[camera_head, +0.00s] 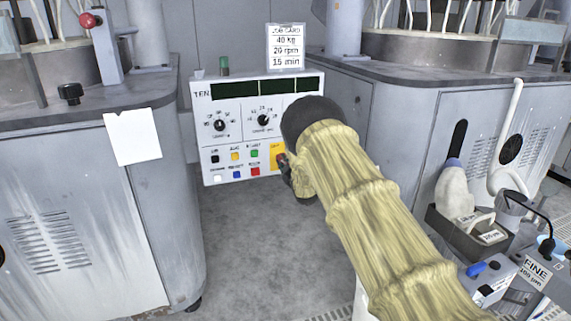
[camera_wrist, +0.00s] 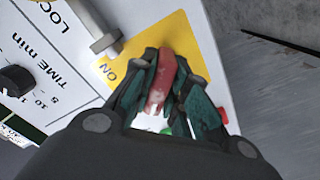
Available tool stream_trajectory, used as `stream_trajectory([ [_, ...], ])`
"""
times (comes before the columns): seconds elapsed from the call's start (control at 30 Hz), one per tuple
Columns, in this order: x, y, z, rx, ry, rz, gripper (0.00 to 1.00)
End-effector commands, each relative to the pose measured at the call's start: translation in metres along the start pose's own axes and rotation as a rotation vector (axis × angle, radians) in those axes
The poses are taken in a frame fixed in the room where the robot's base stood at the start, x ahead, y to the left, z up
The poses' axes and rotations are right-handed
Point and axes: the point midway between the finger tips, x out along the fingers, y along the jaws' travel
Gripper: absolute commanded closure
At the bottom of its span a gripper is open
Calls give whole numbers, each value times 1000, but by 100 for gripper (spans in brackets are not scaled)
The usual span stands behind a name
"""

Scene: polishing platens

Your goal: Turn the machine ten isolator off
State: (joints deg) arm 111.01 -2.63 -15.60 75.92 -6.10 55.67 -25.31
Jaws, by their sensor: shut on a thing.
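The machine ten control panel (camera_head: 236,104), marked TEN, stands between two grey machines. A yellow plate at its lower right carries the isolator, a red handle (camera_wrist: 163,85) in the wrist view. The word ON shows on the yellow plate (camera_wrist: 122,62) next to a metal post. My gripper (camera_wrist: 160,92) is shut on the red handle, with green-lined fingers on both sides. In the head view my gripper (camera_head: 284,172) is at the plate, and my sleeved arm hides the panel's right part. The lower end of the handle and any OFF mark are hidden or unclear.
A job card (camera_head: 286,47) stands on top of the panel. Dials and coloured buttons (camera_head: 235,155) lie left of the yellow plate. A crate (camera_head: 470,232) with a bottle and a grey box (camera_head: 490,277) are at right. The floor below the panel is clear.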

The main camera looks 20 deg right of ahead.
Motion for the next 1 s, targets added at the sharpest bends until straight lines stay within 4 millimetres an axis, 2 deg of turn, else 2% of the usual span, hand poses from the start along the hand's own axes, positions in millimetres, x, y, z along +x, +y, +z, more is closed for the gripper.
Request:
stream_trajectory([
  [0.57,-1,0,2,-29,-2,-1,100],
  [0.6,-1,0,2,-28,-2,-1,77],
  [0.7,0,0,1,-28,-1,-1,62],
  [1.0,-1,0,0,-27,0,-1,62],
])
